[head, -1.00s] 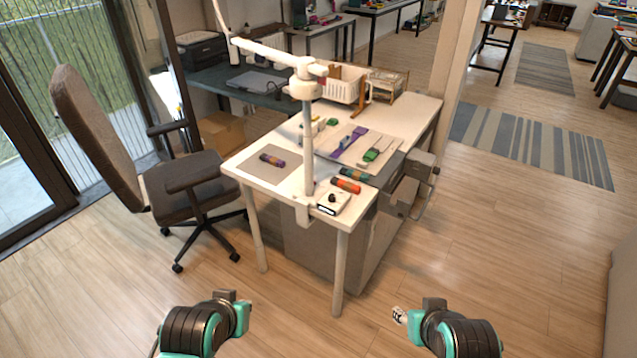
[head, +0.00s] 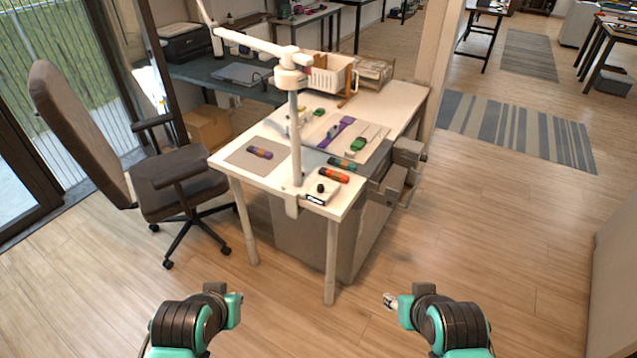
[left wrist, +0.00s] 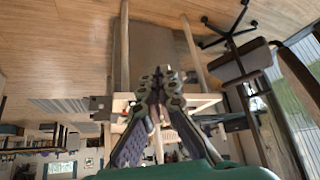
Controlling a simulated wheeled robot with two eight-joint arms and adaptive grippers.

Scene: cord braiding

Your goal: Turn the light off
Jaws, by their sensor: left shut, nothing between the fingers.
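A white lamp (head: 294,130) stands at the near edge of the white desk, with an upright pole and a jointed arm reaching back left. A small white box with a black knob (head: 321,188) sits at the desk's near corner, beside the pole's foot. I cannot tell whether the lamp is lit. My left gripper (left wrist: 158,80) shows in the left wrist view, shut and empty, pointing toward the desk from a distance.
The floor before the desk is clear.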

